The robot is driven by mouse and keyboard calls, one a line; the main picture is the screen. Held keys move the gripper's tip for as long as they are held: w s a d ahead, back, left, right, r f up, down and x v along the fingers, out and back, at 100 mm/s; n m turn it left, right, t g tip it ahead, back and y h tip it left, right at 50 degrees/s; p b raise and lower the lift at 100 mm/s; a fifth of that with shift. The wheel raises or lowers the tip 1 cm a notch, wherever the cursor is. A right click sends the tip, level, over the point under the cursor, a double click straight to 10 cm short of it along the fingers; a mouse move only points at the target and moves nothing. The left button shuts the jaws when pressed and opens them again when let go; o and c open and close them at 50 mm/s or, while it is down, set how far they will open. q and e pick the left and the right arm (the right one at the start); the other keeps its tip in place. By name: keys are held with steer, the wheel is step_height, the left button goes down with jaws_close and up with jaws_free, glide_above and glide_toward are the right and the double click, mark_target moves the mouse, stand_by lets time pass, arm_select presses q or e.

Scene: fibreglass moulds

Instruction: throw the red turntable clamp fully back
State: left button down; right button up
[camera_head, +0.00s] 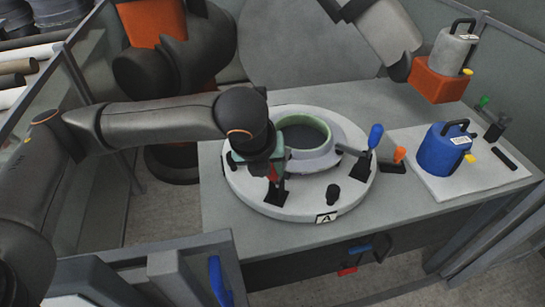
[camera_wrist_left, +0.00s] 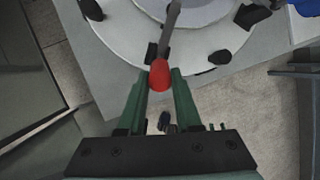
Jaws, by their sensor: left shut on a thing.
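The round white turntable (camera_head: 250,197) stands on the grey table and carries a ring-shaped green mould (camera_head: 322,157). The red clamp (camera_head: 273,173) is at its near-left rim, with its black foot on the turntable; my left arm partly covers it. In the left wrist view, the red handle tip (camera_wrist_left: 159,75) sits between the green fingers of my left gripper (camera_wrist_left: 160,88), and its grey lever (camera_wrist_left: 173,28) runs away over the turntable. My left gripper is shut on the red handle. The blue-handled clamp (camera_head: 375,136) stands at the turntable's right side. My right gripper is not in view.
A blue jug (camera_head: 444,150) stands on a white tray (camera_head: 480,185) at the right, with an orange block (camera_head: 438,80) and pale container (camera_head: 455,48) behind it. A short black knob (camera_head: 333,195) stands on the near turntable rim. The table's front-left corner is clear.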

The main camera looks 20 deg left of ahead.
arm_select(q)
steer(key=shift+s+f+t+b, duration=0.3)
steer(key=shift+s+t, duration=0.15)
steer(key=shift+t, duration=0.1)
steer(key=shift+s+f+t+b, duration=0.25)
steer(key=shift+s+t, duration=0.15)
steer(key=shift+t, duration=0.15)
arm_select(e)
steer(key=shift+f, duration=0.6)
arm_select(q)
steer(key=c, duration=0.6)
jaws_free()
steer(key=shift+r, duration=0.1)
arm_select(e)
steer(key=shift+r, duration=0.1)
